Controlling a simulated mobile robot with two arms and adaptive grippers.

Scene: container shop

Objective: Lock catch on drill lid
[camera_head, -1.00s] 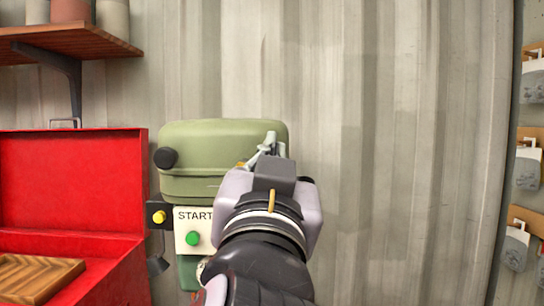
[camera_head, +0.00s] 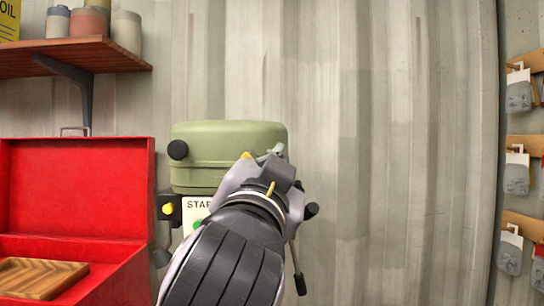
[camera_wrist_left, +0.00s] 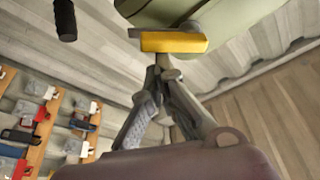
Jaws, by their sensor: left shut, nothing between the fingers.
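The drill lid (camera_head: 225,145) is a rounded green cover against the wall; it looks shut in the head view. Its yellow catch (camera_head: 246,155) shows just above my left gripper. In the left wrist view the catch is a yellow bar (camera_wrist_left: 174,42) under the lid's green edge (camera_wrist_left: 215,20). My left gripper (camera_head: 274,153) is in front of the lid's right part, shut and empty. Its fingertips (camera_wrist_left: 163,72) meet just below the catch; I cannot tell if they touch it. My arm hides much of the drill body. My right gripper is not in view.
An open red toolbox (camera_head: 75,190) with a wooden block (camera_head: 38,277) stands at the left. Above it is a wooden shelf (camera_head: 70,55) with cans. A yellow button (camera_head: 167,209) and a START panel sit below the lid.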

